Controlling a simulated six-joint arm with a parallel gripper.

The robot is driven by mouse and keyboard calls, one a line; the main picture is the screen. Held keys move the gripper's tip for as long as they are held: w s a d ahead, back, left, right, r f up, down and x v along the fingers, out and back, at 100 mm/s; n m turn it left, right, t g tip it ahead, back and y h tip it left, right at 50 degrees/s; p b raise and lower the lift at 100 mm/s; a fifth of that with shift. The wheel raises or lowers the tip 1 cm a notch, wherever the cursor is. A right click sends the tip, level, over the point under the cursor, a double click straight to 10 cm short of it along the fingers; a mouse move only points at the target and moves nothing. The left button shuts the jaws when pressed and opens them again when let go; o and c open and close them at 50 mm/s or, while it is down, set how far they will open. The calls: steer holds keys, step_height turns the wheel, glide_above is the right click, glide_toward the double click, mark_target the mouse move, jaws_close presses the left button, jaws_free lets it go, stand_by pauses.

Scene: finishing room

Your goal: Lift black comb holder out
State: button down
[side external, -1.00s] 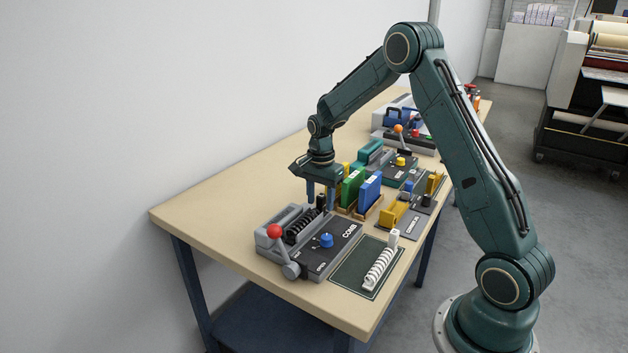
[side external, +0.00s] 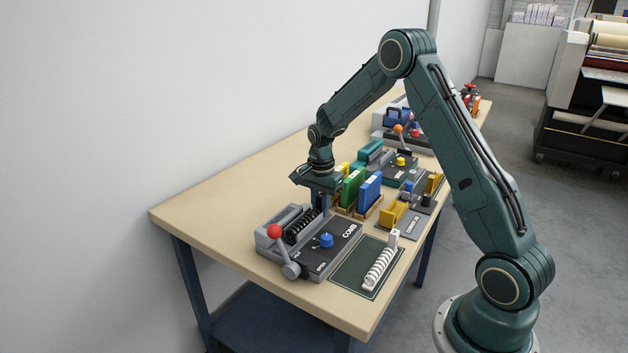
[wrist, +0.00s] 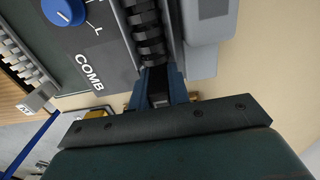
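The black comb holder (side external: 301,226) lies in the slot of the grey COMB machine (side external: 337,252), its row of dark coils showing. In the wrist view the coils (wrist: 148,32) run up from between my fingers. My gripper (side external: 320,207) points down at the far end of the holder. In the wrist view my two blue fingers (wrist: 158,82) are close together on either side of the holder's dark end block, shut on it. The holder still sits level in the slot. The fingertips' contact is partly hidden.
A red-knobbed lever (side external: 275,231) and a blue dial (side external: 326,240) are on the machine. A white comb holder (side external: 380,268) lies on a dark green mat (side external: 350,275). Green (side external: 352,188) and blue (side external: 370,190) binders stand close beside my gripper. The table's left part is clear.

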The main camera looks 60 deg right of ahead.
steer(key=shift+r, duration=0.2)
step_height(320, 180, up, 20)
steer(key=shift+f, duration=0.2)
stand_by(0.7)
stand_by(0.5)
